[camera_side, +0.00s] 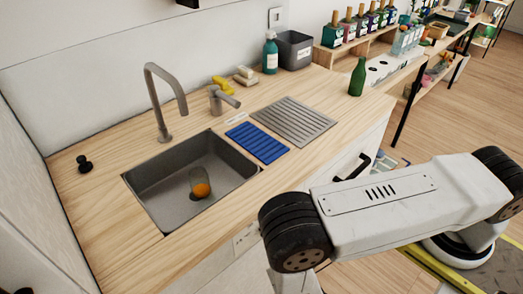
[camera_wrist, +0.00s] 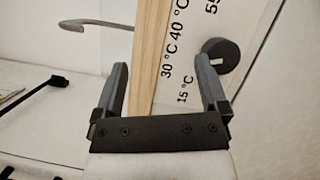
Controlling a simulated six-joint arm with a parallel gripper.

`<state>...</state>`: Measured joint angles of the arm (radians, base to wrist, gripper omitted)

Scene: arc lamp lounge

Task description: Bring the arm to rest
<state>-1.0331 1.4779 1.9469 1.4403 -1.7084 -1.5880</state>
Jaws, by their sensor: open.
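My gripper (camera_wrist: 160,80) shows in the wrist view with its two dark fingers spread apart. Nothing is between the fingertips except the background, a wooden counter edge (camera_wrist: 150,50) and a white panel with temperature markings (camera_wrist: 185,50). In the side view, my white arm reaches across the lower right in front of the counter, and the gripper itself cannot be made out there.
The wooden counter (camera_side: 100,215) holds a sink (camera_side: 150,190) with a glass and an orange item (camera_side: 201,190) inside. A tall faucet (camera_side: 152,95), blue mat (camera_side: 257,142), grey drying rack (camera_side: 292,121) and green bottle (camera_side: 357,78) stand around it.

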